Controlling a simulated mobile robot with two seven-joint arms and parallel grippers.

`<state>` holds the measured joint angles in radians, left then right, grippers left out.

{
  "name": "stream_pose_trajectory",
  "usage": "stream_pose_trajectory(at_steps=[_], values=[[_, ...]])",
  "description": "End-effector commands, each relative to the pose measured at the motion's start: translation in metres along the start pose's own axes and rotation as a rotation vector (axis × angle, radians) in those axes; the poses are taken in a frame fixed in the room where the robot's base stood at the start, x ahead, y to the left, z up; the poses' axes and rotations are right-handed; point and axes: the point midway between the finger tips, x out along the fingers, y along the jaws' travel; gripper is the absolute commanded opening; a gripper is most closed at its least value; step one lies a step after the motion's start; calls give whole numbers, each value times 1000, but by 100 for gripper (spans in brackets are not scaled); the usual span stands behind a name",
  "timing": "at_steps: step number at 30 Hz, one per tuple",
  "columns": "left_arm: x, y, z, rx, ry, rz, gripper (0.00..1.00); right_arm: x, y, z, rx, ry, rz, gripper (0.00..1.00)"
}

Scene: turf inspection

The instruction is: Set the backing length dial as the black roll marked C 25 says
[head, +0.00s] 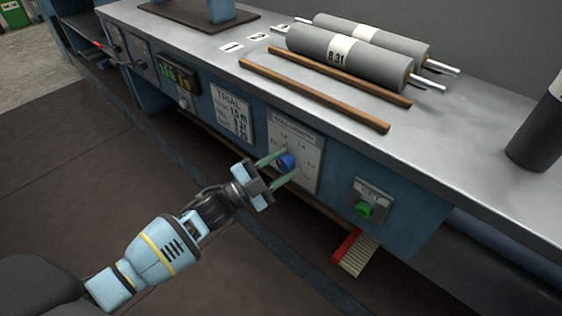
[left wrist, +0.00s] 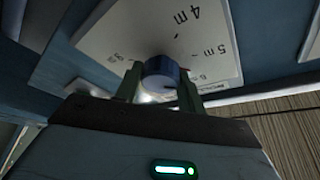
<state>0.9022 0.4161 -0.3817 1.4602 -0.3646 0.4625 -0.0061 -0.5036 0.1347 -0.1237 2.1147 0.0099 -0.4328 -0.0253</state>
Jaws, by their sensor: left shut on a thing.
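The backing length dial is a blue knob (head: 287,162) on a white scale plate (head: 308,150) on the blue bench front. My left gripper (head: 280,168) has its green fingers on either side of the knob and is shut on it. In the left wrist view the knob (left wrist: 161,76) sits between the fingers, and the scale plate (left wrist: 130,40) shows "4 m" and "5 m"; where the pointer stands is hidden. A black roll (head: 537,130) stands upright at the right edge, its label cut off. My right gripper is not in view.
A grey roll marked R 31 (head: 345,60) lies on the bench top beside another grey roll (head: 375,36) and two wooden strips. A green button on a SET plate (head: 370,188) is right of the dial. A TRIAL plate (head: 231,113) is left. A red-handled brush (head: 352,252) lies below.

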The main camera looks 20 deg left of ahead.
Motion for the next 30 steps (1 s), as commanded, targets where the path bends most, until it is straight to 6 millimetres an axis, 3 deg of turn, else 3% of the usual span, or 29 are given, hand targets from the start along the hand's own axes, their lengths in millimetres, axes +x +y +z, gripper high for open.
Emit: stream_pose_trajectory(at_steps=[12,29,30], values=[[0,-1,0,193,-1,81,16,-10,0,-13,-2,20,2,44],[0,0,1,223,-2,94,16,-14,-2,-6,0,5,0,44],[0,0,1,223,-2,94,40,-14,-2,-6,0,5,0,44]])
